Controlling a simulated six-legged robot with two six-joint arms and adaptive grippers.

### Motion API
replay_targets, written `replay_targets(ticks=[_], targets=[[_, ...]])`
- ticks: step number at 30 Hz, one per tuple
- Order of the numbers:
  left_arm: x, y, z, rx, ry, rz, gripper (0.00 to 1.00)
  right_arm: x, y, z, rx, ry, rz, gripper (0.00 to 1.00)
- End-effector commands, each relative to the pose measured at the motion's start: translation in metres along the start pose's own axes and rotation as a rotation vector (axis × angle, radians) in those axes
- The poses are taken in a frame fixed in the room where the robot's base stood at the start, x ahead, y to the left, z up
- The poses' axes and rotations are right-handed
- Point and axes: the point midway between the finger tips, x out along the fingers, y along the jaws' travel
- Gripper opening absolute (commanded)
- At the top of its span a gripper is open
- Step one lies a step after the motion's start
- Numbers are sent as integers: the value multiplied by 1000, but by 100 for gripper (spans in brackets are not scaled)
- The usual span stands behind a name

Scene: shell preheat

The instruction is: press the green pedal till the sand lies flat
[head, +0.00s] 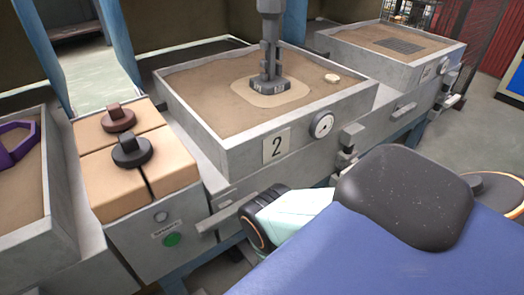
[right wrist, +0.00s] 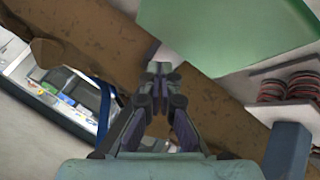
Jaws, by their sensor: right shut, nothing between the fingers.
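Sand (head: 205,75) fills the grey box marked 2 (head: 215,150) in the head view. A grey upright post (head: 269,50) comes down from above onto a paler, rounded patch in its middle. The surface around it looks mostly even, with a small pale piece (head: 331,79) lying to the right. A green round disc (head: 172,240) is on the front of the grey bench below the tan blocks. I cannot tell that it is a pedal. My right gripper (right wrist: 160,72) is shut and empty in the right wrist view, away from the sand. My left gripper is not in view.
Tan blocks (head: 100,160) with two dark knobs stand left of the box. A second sand box (head: 395,45) is at the back right. A gauge (head: 321,125) is on box 2's front. A brown beam (right wrist: 95,65) and pale green panel (right wrist: 225,30) lie beyond my right gripper.

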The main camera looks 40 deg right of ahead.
Motion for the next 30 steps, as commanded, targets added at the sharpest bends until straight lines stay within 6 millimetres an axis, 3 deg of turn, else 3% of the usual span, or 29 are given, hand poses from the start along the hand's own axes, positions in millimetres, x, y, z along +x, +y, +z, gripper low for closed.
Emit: replay_targets(ticks=[30], targets=[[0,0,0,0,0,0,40,9,-7,7,0,-1,0,0]])
